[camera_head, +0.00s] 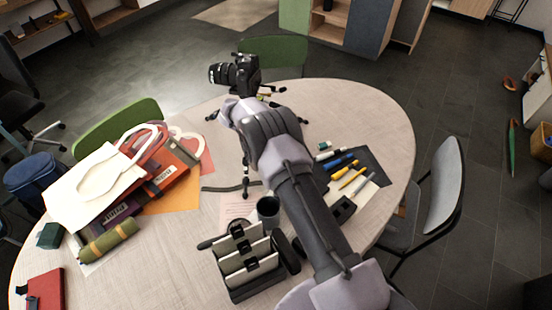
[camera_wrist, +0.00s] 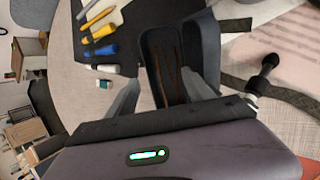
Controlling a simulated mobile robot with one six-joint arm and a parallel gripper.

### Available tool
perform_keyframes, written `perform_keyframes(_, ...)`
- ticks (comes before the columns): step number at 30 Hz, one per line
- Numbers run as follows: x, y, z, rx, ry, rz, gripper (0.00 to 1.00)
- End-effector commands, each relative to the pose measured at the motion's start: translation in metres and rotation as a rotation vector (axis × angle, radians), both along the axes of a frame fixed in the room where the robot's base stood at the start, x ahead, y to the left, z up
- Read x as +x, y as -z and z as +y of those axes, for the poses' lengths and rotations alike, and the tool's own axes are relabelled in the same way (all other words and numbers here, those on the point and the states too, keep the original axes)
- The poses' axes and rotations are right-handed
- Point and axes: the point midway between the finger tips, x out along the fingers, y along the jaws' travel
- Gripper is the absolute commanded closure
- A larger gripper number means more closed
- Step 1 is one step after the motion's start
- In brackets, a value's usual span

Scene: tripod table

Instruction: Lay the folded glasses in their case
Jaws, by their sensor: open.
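In the wrist view a dark, open case (camera_wrist: 149,44) lies on the table between and ahead of my fingers. Thin brown glasses (camera_wrist: 168,72) appear to lie lengthwise inside it, folded; their near end is cut off by my gripper body. My gripper (camera_wrist: 172,80) is open, with one grey finger on each side of the case's near part. I cannot tell whether the fingers touch the case or the glasses. In the head view my own arm and wrist hide the case, the glasses and the fingertips.
A camera on a tripod (camera_head: 236,74) stands beyond my wrist. Pens and markers lie on a dark mat (camera_head: 376,160) to the right. A rack (camera_head: 247,262) and a cup (camera_head: 268,207) stand left of my arm. A tote bag (camera_head: 88,190) lies left. The table's far right is clear.

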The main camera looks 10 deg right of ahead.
Motion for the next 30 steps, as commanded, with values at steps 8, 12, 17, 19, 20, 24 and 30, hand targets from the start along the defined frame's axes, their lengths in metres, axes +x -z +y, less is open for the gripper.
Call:
perform_keyframes(8, 0.006, -0.047, 0.026, 0.001, -0.002, -0.004, 0.39)
perform_keyframes(12, 0.011, -0.090, 0.049, 0.001, -0.002, -0.004, 0.39)
perform_keyframes(17, 0.015, -0.128, 0.071, 0.001, 0.000, -0.003, 0.39)
perform_keyframes(19, 0.016, -0.140, 0.077, 0.000, 0.000, -0.002, 0.39)
perform_keyframes(20, 0.017, -0.143, 0.080, 0.001, -0.001, -0.002, 0.39)
perform_keyframes(24, 0.017, -0.151, 0.085, 0.000, -0.001, 0.000, 0.39)
perform_keyframes(30, 0.017, -0.151, 0.085, 0.000, 0.000, 0.000, 0.39)
